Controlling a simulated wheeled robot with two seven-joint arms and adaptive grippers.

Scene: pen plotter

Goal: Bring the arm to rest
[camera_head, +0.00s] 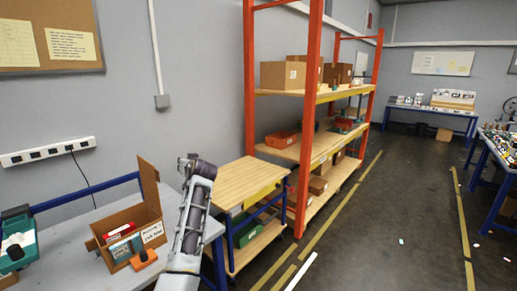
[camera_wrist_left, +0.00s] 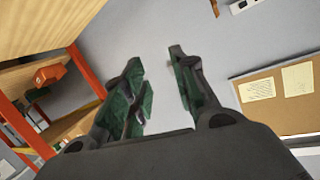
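My left arm (camera_head: 190,220) comes up from the bottom of the head view, its far end raised in front of the grey wall, between the bench and the wooden cart. I cannot make out its fingers clearly there. In the left wrist view my left gripper (camera_wrist_left: 157,60) has its two fingers apart, with a clear gap and nothing between them. Behind them is plain wall. My right gripper is in neither view.
An open cardboard box (camera_head: 125,219) holding small packages stands on the bench at left, close to my arm. A wooden-topped cart (camera_head: 248,178) stands right of the arm, beside an orange-framed shelf (camera_head: 312,120). The floor (camera_head: 410,210) at right is mostly clear.

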